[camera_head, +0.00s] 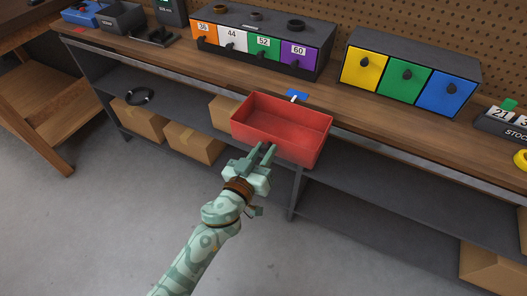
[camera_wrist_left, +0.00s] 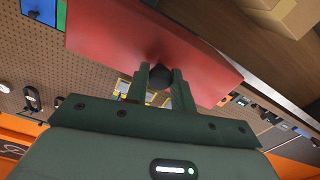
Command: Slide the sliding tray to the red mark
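The sliding tray (camera_head: 281,147), an open red box that looks empty, sits at the bench's front edge. A white pointer at its back lies over a blue mark (camera_head: 297,94). A small red mark (camera_head: 80,30) shows at the bench's far left. My left gripper (camera_head: 266,150) is at the tray's front face. In the left wrist view, its fingers (camera_wrist_left: 160,78) stand apart on either side of a dark round knob (camera_wrist_left: 160,74) on the red tray (camera_wrist_left: 115,38). I cannot tell whether they press on it. My right gripper is not in view.
Behind the tray stand a row of numbered drawers (camera_head: 262,42) and a box with yellow, green and blue fronts (camera_head: 408,75). Cardboard boxes (camera_head: 193,142) sit on the shelf below. The bench's front strip left of the tray looks clear.

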